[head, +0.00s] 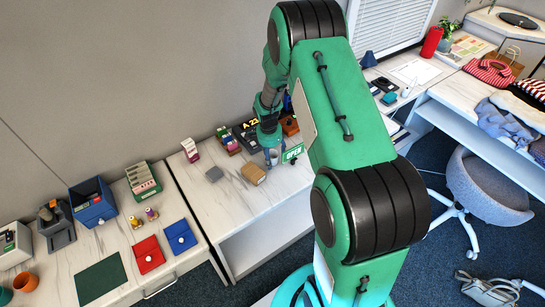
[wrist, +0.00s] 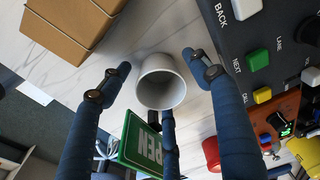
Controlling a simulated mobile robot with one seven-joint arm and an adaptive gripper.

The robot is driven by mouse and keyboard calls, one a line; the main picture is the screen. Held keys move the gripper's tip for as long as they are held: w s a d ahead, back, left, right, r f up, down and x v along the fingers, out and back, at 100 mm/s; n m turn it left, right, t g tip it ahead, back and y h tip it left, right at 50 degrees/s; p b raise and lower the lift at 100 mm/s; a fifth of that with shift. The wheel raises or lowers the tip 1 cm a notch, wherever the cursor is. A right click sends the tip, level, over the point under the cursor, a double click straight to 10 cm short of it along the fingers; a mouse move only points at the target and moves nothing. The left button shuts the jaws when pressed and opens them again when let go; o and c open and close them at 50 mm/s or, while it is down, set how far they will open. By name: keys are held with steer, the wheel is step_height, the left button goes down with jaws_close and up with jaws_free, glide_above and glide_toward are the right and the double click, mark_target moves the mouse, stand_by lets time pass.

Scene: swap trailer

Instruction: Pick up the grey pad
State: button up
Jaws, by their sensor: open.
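A small grey pad (head: 214,174) lies on the white marble-look counter, left of a brown parcel (head: 253,174) in the head view. I do not see the pad in the wrist view. My gripper (head: 272,158) is to the right of the pad, beyond the parcel, low over the counter. In the wrist view my gripper (wrist: 160,68) is open, its blue fingers spread around a pale grey cup (wrist: 183,93). Whether the fingers touch the cup, I cannot tell.
A green OPEN sign (wrist: 135,148) stands close to my fingers. The string-tied parcel (wrist: 62,35) is at upper left in the wrist view. A dark button console (wrist: 243,40) lies at right. The counter's front left (head: 225,220) is clear.

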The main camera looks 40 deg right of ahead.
step_height(320, 180, up, 12)
steer(key=a+p, duration=0.1)
steer(key=p, duration=0.1)
steer(key=shift+r, duration=0.15)
stand_by(0.5)
steer(key=shift+a, duration=0.1)
stand_by(0.4)
steer(key=s+a+r+n+t, duration=0.1)
steer(key=s+a+r+n, duration=0.2)
steer(key=r, duration=0.6)
steer(key=s+a+r+n+t, duration=0.1)
steer(key=s+a+r+n, duration=0.15)
steer(key=a+r, duration=0.45)
steer(key=s+a+r+n+t, duration=0.1)
steer(key=s+a+r+n, duration=0.15)
steer(key=r, duration=0.75)
steer(key=s+a+r+n+t, duration=0.1)
steer(key=s+a+r+n, duration=0.1)
steer(key=s, duration=0.5)
steer(key=s+a+r+n, duration=0.3)
steer(key=s+a+r, duration=0.1)
steer(key=s, duration=0.4)
steer(key=s+a+r+n+t+y, duration=0.1)
steer(key=s+a+r+n, duration=0.2)
steer(key=s, duration=0.5)
steer(key=shift+a+r+t, duration=0.3)
steer(key=shift+a+r, duration=0.3)
steer(key=shift+a, duration=0.6)
